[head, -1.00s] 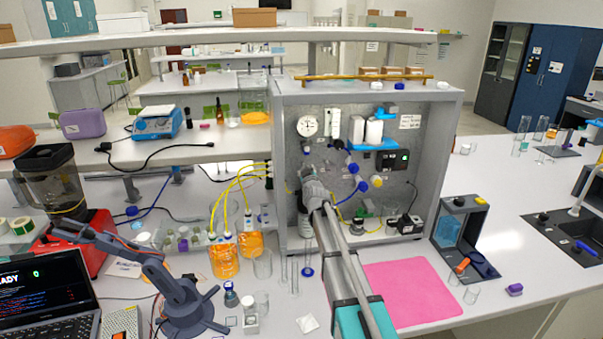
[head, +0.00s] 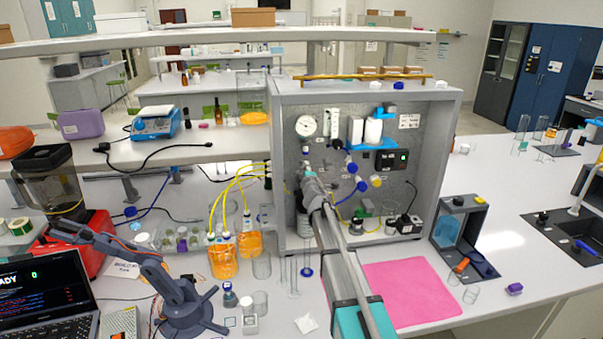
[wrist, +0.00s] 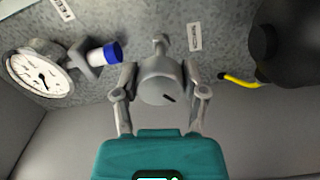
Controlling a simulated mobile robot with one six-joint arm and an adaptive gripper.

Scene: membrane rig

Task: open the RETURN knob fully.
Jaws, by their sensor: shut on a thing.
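In the wrist view, a round grey knob (wrist: 157,82) with a short dark slanted mark on its face sits on the grey speckled panel. My gripper (wrist: 161,93) has one finger on each side of it and is shut on it. A small white label (wrist: 194,37) is on the panel beside the knob; its print is too small to read surely. In the head view, my arm reaches into the open grey cabinet (head: 283,170), and my gripper (head: 312,183) hides the knob.
A pressure gauge (wrist: 40,72) and a blue-capped fitting (wrist: 105,54) are close to my gripper. A dark round body with a yellow tube (wrist: 240,81) is on the other side. Blue valves (head: 352,169) sit to the right. A pink mat (head: 410,290) lies before the cabinet.

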